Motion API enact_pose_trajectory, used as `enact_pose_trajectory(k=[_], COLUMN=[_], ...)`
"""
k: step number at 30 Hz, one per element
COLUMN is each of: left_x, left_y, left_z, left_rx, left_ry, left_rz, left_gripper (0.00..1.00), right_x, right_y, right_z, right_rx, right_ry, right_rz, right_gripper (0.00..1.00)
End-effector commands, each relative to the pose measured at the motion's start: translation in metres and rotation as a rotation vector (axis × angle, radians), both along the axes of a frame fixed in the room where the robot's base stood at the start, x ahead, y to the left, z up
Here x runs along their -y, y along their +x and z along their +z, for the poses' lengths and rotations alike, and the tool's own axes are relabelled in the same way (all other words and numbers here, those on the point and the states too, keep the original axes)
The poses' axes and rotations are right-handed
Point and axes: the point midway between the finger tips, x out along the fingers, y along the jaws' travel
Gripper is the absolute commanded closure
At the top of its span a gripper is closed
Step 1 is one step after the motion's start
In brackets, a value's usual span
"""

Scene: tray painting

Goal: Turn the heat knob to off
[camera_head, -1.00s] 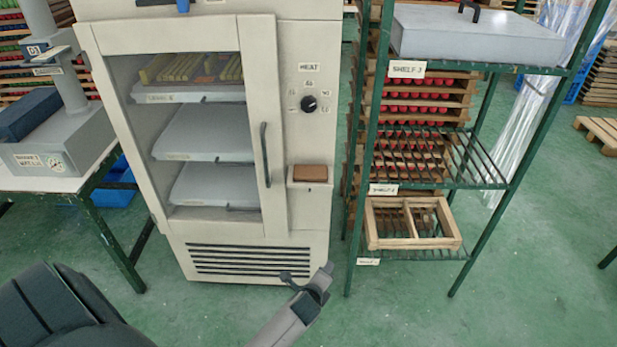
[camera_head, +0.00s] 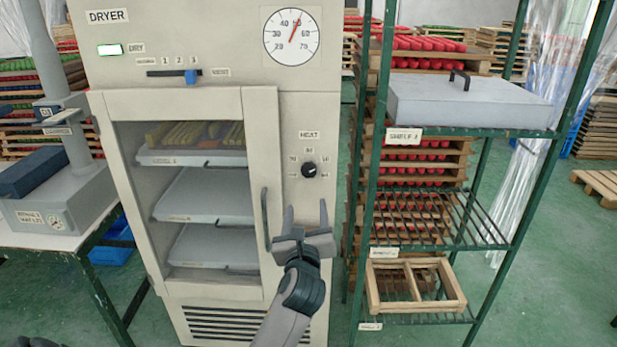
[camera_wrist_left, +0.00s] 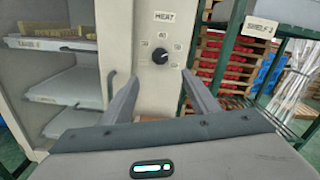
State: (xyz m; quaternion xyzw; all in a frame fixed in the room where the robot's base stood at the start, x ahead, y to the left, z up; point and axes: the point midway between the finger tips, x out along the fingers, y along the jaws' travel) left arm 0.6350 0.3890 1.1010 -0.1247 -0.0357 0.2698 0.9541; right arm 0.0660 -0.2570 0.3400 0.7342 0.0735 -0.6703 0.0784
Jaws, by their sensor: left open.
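The black heat knob (camera_head: 309,170) is on the dryer's front panel, right of the glass door, under the HEAT label (camera_head: 309,135). In the left wrist view the knob (camera_wrist_left: 160,57) shows a white pointer mark and is ringed by small number labels. Its exact setting is too small to read surely. My left gripper (camera_head: 306,212) is open and empty, below the knob and apart from it, with its fingers pointing up toward it. In the left wrist view the knob appears between and beyond the two fingertips (camera_wrist_left: 160,75). My right gripper is not in view.
The dryer door (camera_head: 110,150) is shut, with trays inside; its dark handle (camera_head: 265,218) is just left of my gripper. A dial (camera_head: 291,37) and a blue slider (camera_head: 191,77) are above. A green shelf rack (camera_head: 367,190) stands close on the right.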

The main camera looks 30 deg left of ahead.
Motion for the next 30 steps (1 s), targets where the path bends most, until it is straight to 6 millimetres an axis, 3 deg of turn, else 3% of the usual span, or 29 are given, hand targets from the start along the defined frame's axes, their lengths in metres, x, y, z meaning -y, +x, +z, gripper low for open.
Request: enact_pose_trajectory(k=[11, 30], left_x=[-0.012, -0.069], left_y=[0.020, 0.113], left_z=[0.001, 0.001], left_rx=[0.000, -0.001], left_ry=[0.000, -0.003], left_rz=[0.000, 0.000], left_gripper=[0.45, 0.45], right_x=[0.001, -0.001], right_y=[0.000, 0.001], right_z=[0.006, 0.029], right_rx=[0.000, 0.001], right_ry=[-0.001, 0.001], right_rz=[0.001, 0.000], right_gripper=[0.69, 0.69])
